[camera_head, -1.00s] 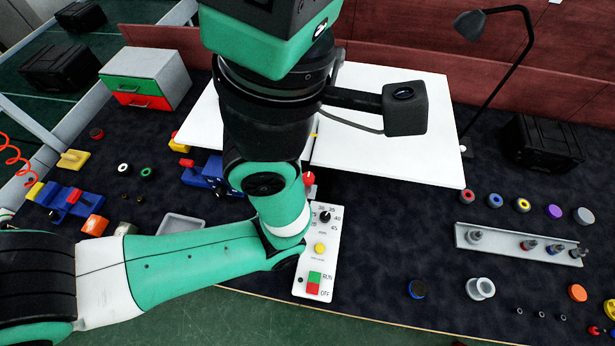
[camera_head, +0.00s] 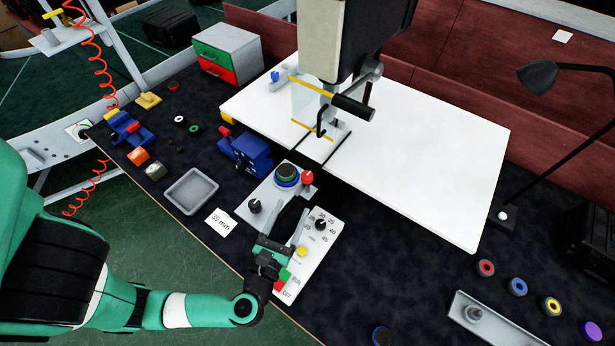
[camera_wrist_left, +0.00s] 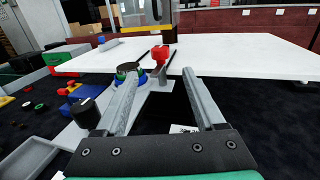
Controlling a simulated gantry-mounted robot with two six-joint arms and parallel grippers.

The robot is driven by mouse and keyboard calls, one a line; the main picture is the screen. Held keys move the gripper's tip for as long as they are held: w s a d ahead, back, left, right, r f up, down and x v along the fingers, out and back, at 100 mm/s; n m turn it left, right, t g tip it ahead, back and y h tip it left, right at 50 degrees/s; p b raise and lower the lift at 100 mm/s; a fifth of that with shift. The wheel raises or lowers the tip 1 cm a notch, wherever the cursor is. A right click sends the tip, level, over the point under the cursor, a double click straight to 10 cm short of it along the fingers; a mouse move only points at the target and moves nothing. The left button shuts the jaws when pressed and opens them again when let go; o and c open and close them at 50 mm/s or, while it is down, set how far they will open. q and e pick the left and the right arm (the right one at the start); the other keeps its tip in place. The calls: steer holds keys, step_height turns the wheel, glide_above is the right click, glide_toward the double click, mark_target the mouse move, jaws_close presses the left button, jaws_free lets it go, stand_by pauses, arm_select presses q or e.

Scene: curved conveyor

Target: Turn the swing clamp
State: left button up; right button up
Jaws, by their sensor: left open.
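The clamp fixture is a grey plate (camera_head: 275,192) with a black knob (camera_head: 255,205), a stacked green and blue round part (camera_head: 287,175) and a red knob (camera_head: 307,178). I take the red knob and its post to be the swing clamp; it also shows in the left wrist view (camera_wrist_left: 161,54). My left gripper (camera_head: 297,209) is open and empty, just in front of the red knob. In the left wrist view its fingers (camera_wrist_left: 162,73) are apart, with the red knob beyond and between their tips. The left finger partly covers the round part. My right gripper is not in view.
A control panel (camera_head: 322,236) with a dial and a run/off switch lies beside my left gripper. A grey tray (camera_head: 190,190), a "35 min" card (camera_head: 221,223) and a blue block (camera_head: 246,152) lie to the left.

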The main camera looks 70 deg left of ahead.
mark_target(305, 182)
arm_select(q)
steer(key=x, duration=1.1)
steer(key=shift+w+a, duration=0.2)
steer(key=shift+w, duration=0.05)
jaws_close()
